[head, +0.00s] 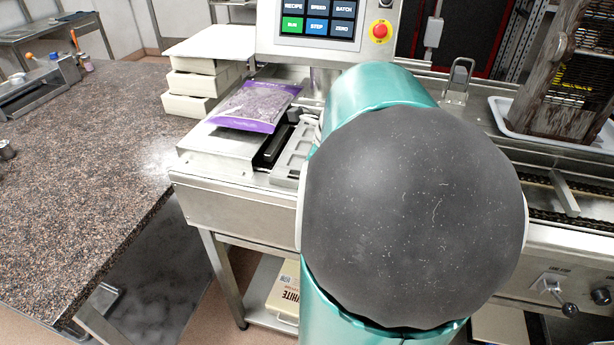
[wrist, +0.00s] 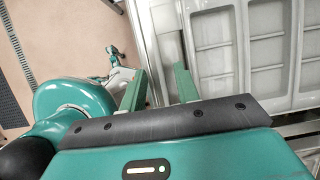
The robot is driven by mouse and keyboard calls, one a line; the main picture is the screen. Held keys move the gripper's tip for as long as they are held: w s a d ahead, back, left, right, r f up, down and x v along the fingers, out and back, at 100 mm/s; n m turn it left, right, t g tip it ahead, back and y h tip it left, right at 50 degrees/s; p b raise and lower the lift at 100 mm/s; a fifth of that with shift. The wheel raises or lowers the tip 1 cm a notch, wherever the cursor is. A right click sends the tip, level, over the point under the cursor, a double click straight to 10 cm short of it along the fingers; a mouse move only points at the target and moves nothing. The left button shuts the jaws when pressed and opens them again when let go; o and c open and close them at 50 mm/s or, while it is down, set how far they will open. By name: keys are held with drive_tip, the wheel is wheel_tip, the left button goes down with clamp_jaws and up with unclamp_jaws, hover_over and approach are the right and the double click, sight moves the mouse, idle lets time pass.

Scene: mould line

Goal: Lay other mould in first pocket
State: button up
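My gripper (wrist: 159,88) shows in the wrist view with its two green fingers apart and nothing visible between them. A pale grey mould (wrist: 214,30) with rectangular cavities lies just right of the fingers, apart from them as far as I can see. More pale cavities in rows continue to its right, cut off by the frame; I cannot tell whether they belong to a second mould. In the head view, part of a grey mould-like tray (head: 291,155) shows beside my arm, which hides the rest. My gripper is hidden there, and I cannot make out the first pocket.
A purple bag (head: 252,104) lies on a metal box left of the tray. White stacked blocks (head: 196,82) stand behind it. A control panel (head: 316,25) rises at the back. A speckled counter (head: 80,150) at left has much clear room.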

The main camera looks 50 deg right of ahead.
drive_tip(key=v, duration=1.3)
drive_tip(key=shift+a, duration=0.15)
idle(0.3)
drive_tip(key=w+a+f+n+h, duration=0.1)
drive_tip(key=a+f+n, duration=0.3)
drive_tip(key=a+n, duration=1.1)
drive_tip(key=w+a+f+n+t, duration=0.1)
drive_tip(key=a+f+n, duration=0.3)
drive_tip(key=a+n, duration=1.2)
drive_tip(key=shift+w+a+f+h, duration=0.2)
drive_tip(key=shift+w+h, duration=0.2)
drive_tip(key=shift+w, duration=0.05)
drive_tip(key=shift+d, duration=0.15)
